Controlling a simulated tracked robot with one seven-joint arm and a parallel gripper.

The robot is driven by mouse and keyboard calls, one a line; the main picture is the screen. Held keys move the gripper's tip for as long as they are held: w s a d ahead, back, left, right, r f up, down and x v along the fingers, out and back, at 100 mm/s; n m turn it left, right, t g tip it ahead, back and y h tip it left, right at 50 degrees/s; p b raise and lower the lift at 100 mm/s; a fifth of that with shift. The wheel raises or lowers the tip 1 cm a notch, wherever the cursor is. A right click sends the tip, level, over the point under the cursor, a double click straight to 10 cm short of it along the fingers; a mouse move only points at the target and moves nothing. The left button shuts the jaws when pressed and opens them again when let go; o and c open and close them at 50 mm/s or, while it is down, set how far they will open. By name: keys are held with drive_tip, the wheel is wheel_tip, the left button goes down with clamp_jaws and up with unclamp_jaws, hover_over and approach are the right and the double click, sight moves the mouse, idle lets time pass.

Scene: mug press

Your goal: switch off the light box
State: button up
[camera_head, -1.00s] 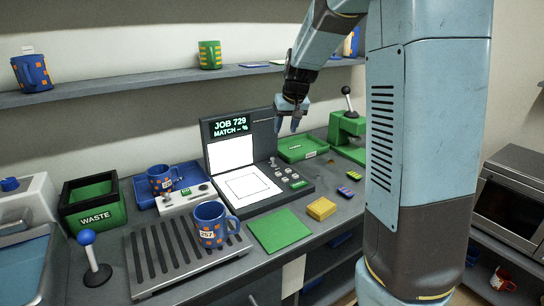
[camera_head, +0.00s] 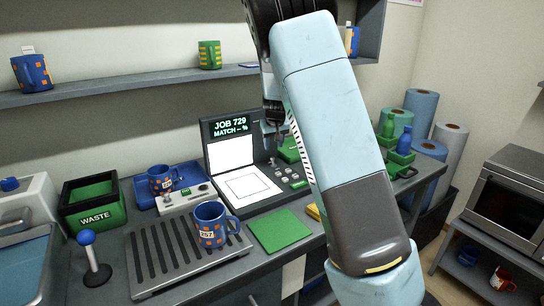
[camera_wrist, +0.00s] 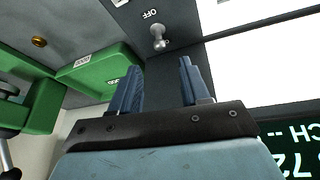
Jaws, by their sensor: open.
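The light box (camera_head: 250,187) stands open on the counter, with a white glowing pad and a white glowing upright panel. Its display (camera_head: 230,126) reads JOB 729, MATCH -- %. In the wrist view a small metal toggle switch (camera_wrist: 158,40) stands on the dark panel beside the word OFF. My gripper (camera_head: 277,133) is at the right edge of the upright panel, above the box's controls. Its blue fingers (camera_wrist: 160,75) are apart with nothing between them, and the switch shows just beyond their tips. My arm hides part of the counter to the right.
A blue mug (camera_head: 210,225) stands on the ribbed tray (camera_head: 150,275) in front. A small control box (camera_head: 186,199) is left of the light box, and a green mat (camera_head: 281,230) lies before it. A green tray (camera_wrist: 95,75) is close to the fingers.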

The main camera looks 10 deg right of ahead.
sight(273, 158)
drive_tip(key=x, duration=0.7)
drive_tip(key=shift+w+f, duration=0.1)
drive_tip(key=shift+f, duration=0.2)
drive_tip(key=shift+c, duration=0.2)
clamp_jaws()
